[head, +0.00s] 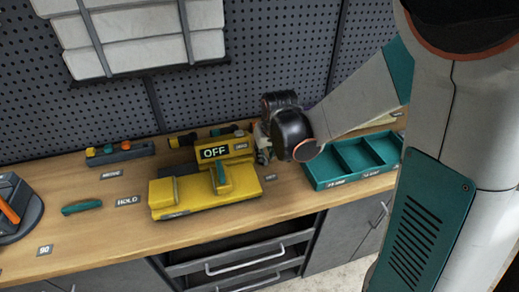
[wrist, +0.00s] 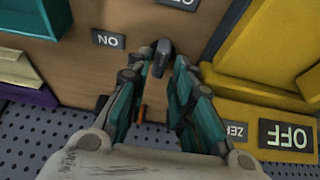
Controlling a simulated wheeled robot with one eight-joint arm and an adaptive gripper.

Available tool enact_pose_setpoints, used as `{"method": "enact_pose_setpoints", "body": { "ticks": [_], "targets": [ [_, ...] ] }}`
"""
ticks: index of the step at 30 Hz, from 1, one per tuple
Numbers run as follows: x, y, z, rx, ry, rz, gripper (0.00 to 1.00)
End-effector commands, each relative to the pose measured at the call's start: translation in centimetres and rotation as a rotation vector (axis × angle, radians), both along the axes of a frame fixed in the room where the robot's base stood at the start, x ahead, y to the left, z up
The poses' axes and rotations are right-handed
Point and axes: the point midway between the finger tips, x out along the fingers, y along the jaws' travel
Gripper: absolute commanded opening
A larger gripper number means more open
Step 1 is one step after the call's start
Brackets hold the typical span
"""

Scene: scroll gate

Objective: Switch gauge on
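The yellow gauge (head: 166,193) sits on the bench, its dark display (head: 214,153) reading OFF. In the wrist view the display (wrist: 287,136) also reads OFF, upside down, at the lower right. My gripper (head: 263,155) is just right of the gauge in the head view, with its tips partly hidden. In the wrist view my gripper (wrist: 164,66) has its fingers apart. A small black knob or lever (wrist: 164,56) shows between and just beyond the fingertips; contact cannot be told. An upside-down ON label (wrist: 108,39) lies beside it on the wood.
A teal divided tray (head: 318,175) stands right of my gripper. A dark block with coloured knobs (head: 119,152) and a teal handle (head: 82,207) are on the left. A perforated wall (head: 270,50) rises behind the bench.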

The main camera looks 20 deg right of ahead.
Motion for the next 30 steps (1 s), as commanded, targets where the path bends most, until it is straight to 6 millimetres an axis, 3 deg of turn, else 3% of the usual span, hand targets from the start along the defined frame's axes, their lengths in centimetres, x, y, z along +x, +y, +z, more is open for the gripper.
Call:
{"method": "enact_pose_setpoints", "body": {
  "ticks": [6,17,20,30],
  "targets": [
    [0.9,0.0,-2.2,0.000,0.000,0.000,0.22],
    [1.0,0.0,-2.5,0.000,0.000,0.000,0.22],
    [1.0,0.0,-2.5,0.000,0.000,0.000,0.01],
    [1.0,0.0,-2.5,0.000,0.000,0.013,0.00]
  ]
}}
